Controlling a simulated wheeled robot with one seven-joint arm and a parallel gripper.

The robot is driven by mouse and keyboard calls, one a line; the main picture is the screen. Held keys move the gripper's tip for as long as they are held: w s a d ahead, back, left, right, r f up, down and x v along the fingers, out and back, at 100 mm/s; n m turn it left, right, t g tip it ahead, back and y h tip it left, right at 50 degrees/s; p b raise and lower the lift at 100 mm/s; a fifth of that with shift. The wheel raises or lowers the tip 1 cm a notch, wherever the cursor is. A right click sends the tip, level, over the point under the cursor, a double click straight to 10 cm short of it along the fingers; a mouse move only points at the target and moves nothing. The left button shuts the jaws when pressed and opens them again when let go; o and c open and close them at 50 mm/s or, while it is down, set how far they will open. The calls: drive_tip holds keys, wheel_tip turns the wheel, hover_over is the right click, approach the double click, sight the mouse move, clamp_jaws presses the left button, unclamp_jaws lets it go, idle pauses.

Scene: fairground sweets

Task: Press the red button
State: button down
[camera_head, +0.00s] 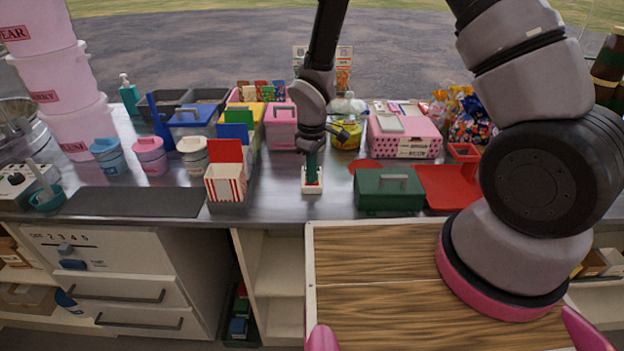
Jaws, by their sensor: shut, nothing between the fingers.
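A small white box (312,188) stands near the front edge of the steel counter, in the middle of the view. A bit of the red button (313,183) shows on its top. My gripper (312,176) points straight down over the box, with its narrow teal fingers shut and nothing between them. The fingertips are at the button and hide much of it. I cannot tell whether they touch it or stop just above it, or whether the button is pushed in.
A dark green lidded box (389,190) stands close on the right, beside a red tray (450,187). A red-and-white striped carton (226,183) stands on the left. Coloured tubs and a pink box (403,137) fill the back. Bare counter shows on both sides of the button box.

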wheel_tip(320, 180, up, 8)
idle(0.7)
